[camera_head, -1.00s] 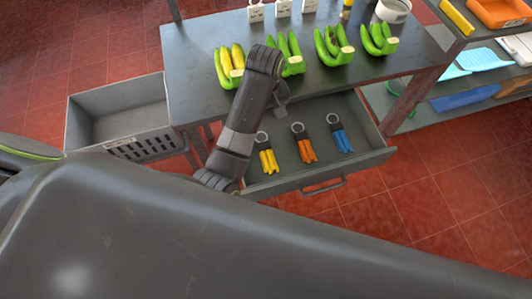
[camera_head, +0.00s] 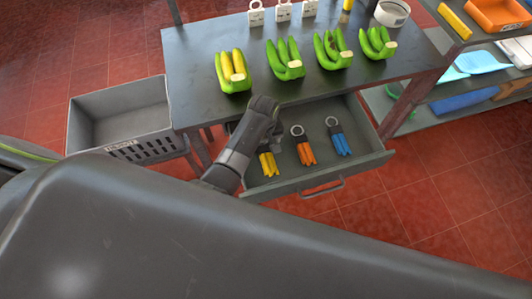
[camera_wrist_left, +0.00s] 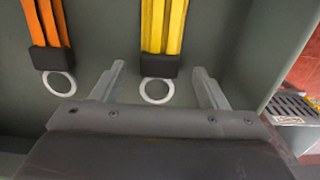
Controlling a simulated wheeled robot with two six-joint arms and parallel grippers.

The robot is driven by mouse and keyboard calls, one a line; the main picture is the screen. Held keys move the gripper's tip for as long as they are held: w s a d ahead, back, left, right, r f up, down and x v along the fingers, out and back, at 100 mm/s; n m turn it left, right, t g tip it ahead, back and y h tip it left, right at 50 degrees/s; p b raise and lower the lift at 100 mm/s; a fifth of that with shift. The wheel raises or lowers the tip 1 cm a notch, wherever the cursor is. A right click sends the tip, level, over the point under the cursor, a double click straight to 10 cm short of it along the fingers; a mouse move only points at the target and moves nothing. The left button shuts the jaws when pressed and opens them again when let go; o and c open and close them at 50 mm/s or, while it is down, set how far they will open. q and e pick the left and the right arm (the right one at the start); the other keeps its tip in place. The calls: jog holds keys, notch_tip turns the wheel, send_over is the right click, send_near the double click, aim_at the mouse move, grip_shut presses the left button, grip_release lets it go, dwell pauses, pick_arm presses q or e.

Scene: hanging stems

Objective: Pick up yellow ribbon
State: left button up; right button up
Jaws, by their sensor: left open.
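The yellow ribbon (camera_head: 268,165) lies in the open drawer (camera_head: 362,163) under the table, at the left of a row of ribbons. In the left wrist view, the yellow ribbon (camera_wrist_left: 163,25) has a black clip and a pale ring. My left gripper (camera_wrist_left: 159,69) is open, with its fingers on either side of the clip and ring and nothing between them held. In the head view, my left gripper (camera_head: 274,128) is over the drawer's left part, and my arm hides the top of the yellow ribbon. My right gripper is not in view.
An orange ribbon (camera_head: 305,153) and a blue ribbon (camera_head: 340,143) lie to the right in the drawer. Several banana bunches (camera_head: 286,60) stand on the table (camera_head: 205,105) above. A grey crate (camera_head: 125,112) is at left, and a shelf (camera_head: 450,105) at right.

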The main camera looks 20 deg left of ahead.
aim_at(264, 148)
pick_arm(q)
jog(key=shift+w+f, duration=0.1)
jog(key=shift+f, duration=0.7)
jog(key=c, duration=1.1)
jog(key=shift+o, duration=0.2)
jog(key=shift+r, duration=0.15)
notch_tip(264, 148, up, 10)
